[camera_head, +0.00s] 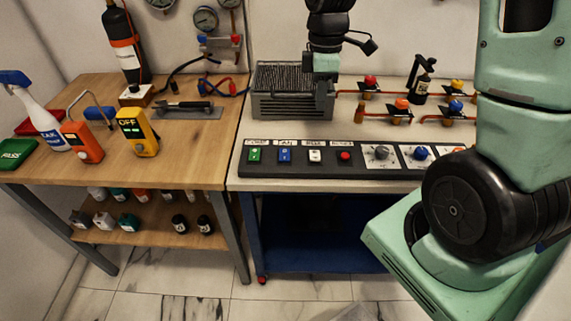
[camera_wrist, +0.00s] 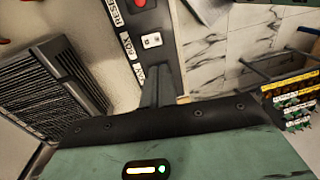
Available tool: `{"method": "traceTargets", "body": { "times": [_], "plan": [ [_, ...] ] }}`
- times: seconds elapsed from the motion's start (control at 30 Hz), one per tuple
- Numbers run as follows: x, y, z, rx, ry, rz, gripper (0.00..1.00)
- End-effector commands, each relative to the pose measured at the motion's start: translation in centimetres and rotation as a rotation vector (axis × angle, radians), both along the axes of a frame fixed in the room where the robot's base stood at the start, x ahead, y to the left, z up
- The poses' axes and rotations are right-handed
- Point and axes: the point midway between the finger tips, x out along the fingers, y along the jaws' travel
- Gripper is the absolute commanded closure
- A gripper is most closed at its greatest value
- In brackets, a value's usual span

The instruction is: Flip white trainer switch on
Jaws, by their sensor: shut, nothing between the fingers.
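The white trainer switch (camera_head: 315,156) sits third from the left on the black switch panel (camera_head: 300,172), between a blue switch (camera_head: 284,155) and a red button (camera_head: 345,156). In the wrist view the white switch (camera_wrist: 151,40) is uncovered, just beyond my fingertips, with a visible gap. My gripper (camera_head: 323,112) hangs pointing down in front of the grey ribbed box, above the panel's back edge. In the wrist view my gripper (camera_wrist: 155,70) has its dark fingers together, with nothing held. The fingers and gripper body hide the neighbouring part of the panel there.
The grey ribbed box (camera_head: 285,104) stands close behind the panel, beside my fingers. Knobs (camera_head: 381,153) continue along the panel to the right. Valves (camera_head: 403,104) on copper pipes stand at the back right. A yellow meter (camera_head: 138,132) reading OFF stands on the left wooden table.

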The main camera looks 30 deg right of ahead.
Motion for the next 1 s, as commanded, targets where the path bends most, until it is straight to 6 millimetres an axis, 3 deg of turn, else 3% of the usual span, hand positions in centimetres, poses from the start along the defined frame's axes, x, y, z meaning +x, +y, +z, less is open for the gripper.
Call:
{"method": "traceTargets", "body": {
  "times": [0.13, 0.57, 1.0],
  "plan": [
    [0.2, -1.2, -0.3, 0.002, 0.004, 0.01, 1.0],
    [0.1, -1.1, -1.0, 0.002, 0.006, 0.012, 1.0],
    [-0.9, -0.5, -9.3, 0.003, 0.01, 0.013, 1.0]
  ]
}}
